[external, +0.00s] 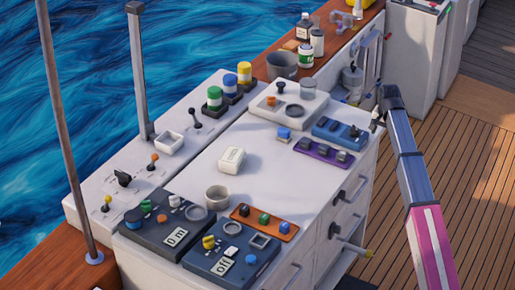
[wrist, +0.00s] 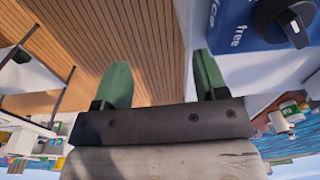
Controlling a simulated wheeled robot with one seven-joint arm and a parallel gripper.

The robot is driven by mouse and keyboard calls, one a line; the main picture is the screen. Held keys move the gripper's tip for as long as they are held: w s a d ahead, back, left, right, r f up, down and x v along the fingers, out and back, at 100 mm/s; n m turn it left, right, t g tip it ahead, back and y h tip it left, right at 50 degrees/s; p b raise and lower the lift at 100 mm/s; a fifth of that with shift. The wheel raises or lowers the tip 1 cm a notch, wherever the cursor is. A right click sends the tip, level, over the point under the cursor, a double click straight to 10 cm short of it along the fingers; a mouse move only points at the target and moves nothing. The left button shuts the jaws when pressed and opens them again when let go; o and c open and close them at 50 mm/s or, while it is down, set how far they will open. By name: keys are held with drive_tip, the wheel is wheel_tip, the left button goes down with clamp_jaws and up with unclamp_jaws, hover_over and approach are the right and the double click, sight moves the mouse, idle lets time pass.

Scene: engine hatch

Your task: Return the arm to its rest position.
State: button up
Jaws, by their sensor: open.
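My arm (external: 412,175) rises at the right of the external view, with a magenta lower link and grey upper links, beside the right side of the white console. It bends at the top, and my gripper (external: 376,121) is small and dark there, close to the console's back right edge. In the wrist view my gripper (wrist: 160,72) shows two green fingers spread wide apart with nothing between them. The wooden deck and the edge of a white surface lie behind the fingers.
The white console (external: 265,180) carries several switch panels, a white block (external: 231,159) and a grey cup (external: 217,196). A blue panel (external: 340,132) lies near my gripper. A black knob (wrist: 285,20) on a blue panel is close to the right finger. The deck (external: 480,190) at right is clear.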

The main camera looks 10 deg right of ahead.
drive_tip(key=s+a+f+n, duration=0.2)
drive_tip(key=s+a+f, duration=0.2)
drive_tip(key=s+f, duration=0.7)
drive_tip(key=s+a+f+n, duration=0.3)
drive_tip(key=s+a+f, duration=0.1)
drive_tip(key=s+f, duration=0.7)
drive_tip(key=s+a+f+n, duration=0.3)
drive_tip(key=s+f, duration=0.8)
drive_tip(key=f, duration=0.5)
drive_tip(key=shift+s+a+g, duration=0.3)
drive_tip(key=shift+s+a, duration=0.05)
drive_tip(key=shift+a, duration=0.2)
drive_tip(key=shift+f, duration=0.1)
drive_tip(key=shift+c, duration=0.4)
